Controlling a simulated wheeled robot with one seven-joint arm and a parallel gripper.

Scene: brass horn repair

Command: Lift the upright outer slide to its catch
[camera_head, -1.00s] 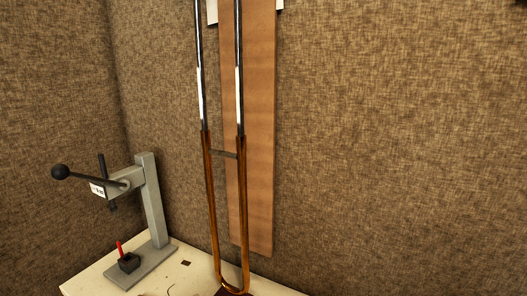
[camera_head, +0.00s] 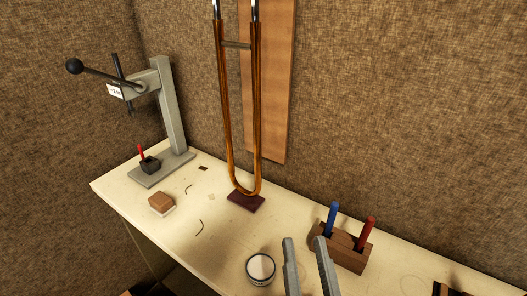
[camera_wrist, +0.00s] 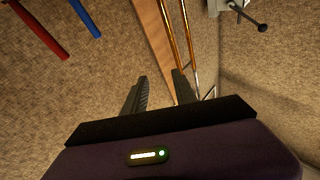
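The brass outer slide (camera_head: 228,112) stands upright in the middle of the head view, its crook low on a dark red pad (camera_head: 246,201) on the bench. A grey cross brace (camera_head: 237,44) joins its two tubes near the top. Silver inner tubes (camera_head: 255,10) run up from it out of frame. In the wrist view the brass slide (camera_wrist: 170,35) appears beyond the fingers. My gripper (camera_head: 304,243) is at the bottom of the head view, right of the slide and apart from it. In the wrist view my gripper (camera_wrist: 159,80) is open, with nothing between its fingers. The catch cannot be made out.
A wooden backboard (camera_head: 272,85) stands behind the slide. A grey lever press (camera_head: 168,105) is at left. A wooden block (camera_head: 161,203), a round tin (camera_head: 261,268) and a wooden holder (camera_head: 341,248) with blue and red tools stand on the cream bench (camera_head: 200,225).

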